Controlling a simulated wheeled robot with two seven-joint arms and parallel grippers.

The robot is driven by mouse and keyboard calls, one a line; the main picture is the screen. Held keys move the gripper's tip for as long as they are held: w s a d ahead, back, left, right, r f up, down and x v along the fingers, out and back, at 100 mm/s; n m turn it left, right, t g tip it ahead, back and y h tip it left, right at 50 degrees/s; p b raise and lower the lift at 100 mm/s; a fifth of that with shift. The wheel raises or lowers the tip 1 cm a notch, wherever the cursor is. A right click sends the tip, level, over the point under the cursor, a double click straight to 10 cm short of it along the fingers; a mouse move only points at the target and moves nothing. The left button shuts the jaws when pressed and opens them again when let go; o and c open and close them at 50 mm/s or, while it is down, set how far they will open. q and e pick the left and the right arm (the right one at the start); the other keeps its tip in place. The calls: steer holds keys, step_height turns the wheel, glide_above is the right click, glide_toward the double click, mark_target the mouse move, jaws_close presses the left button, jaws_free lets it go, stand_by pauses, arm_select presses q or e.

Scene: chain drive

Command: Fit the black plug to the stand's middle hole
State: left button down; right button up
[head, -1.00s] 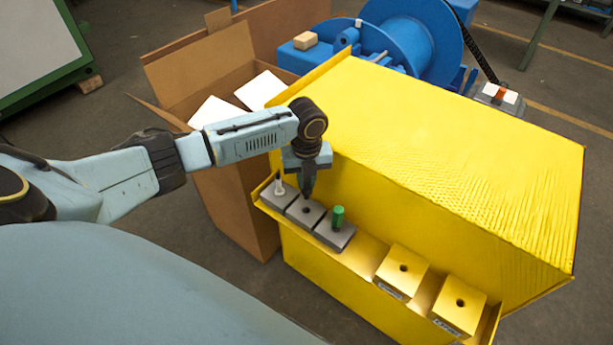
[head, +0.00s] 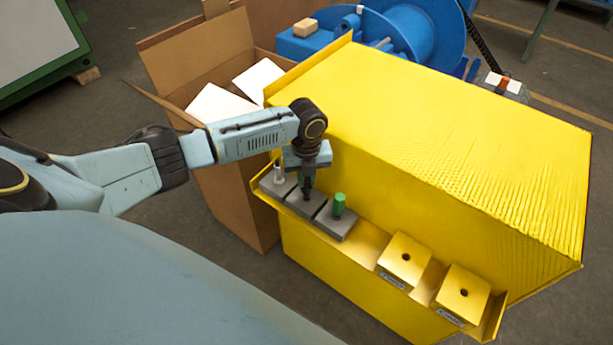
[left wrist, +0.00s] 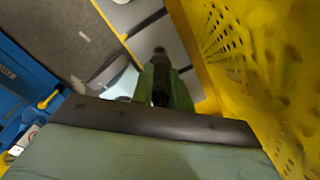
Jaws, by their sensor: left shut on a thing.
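The grey stand (head: 322,226) has three blocks in a row on the yellow ledge. A light grey plug (head: 278,173) stands in its left block and a green plug (head: 339,204) in its right block. My left gripper (head: 306,185) points down over the middle block, shut on the black plug (head: 306,194). The plug's lower end is at the middle hole, which is hidden; I cannot tell how deep it sits. In the left wrist view the black plug (left wrist: 160,88) shows between the greenish fingers, with the grey stand (left wrist: 173,35) beyond. My right gripper is not in view.
A large yellow box (head: 440,150) rises right behind the stand. Two yellow blocks with holes (head: 404,260) (head: 462,294) sit further right along the ledge. An open cardboard box (head: 215,65) stands to the left, and a blue reel (head: 400,35) stands behind.

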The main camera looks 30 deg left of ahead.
mark_target(306, 186)
arm_select(q)
steer(key=shift+p, duration=0.8)
stand_by(1.1)
steer(key=shift+f+b, duration=1.45)
steer(key=shift+f, duration=0.7)
steer(key=c, duration=1.3)
jaws_free()
steer(key=shift+r, duration=0.1)
steer(key=shift+r, duration=0.1)
step_height(306, 186, up, 13)
steer(key=shift+r+p, duration=0.1)
steer(key=shift+p, duration=1.15)
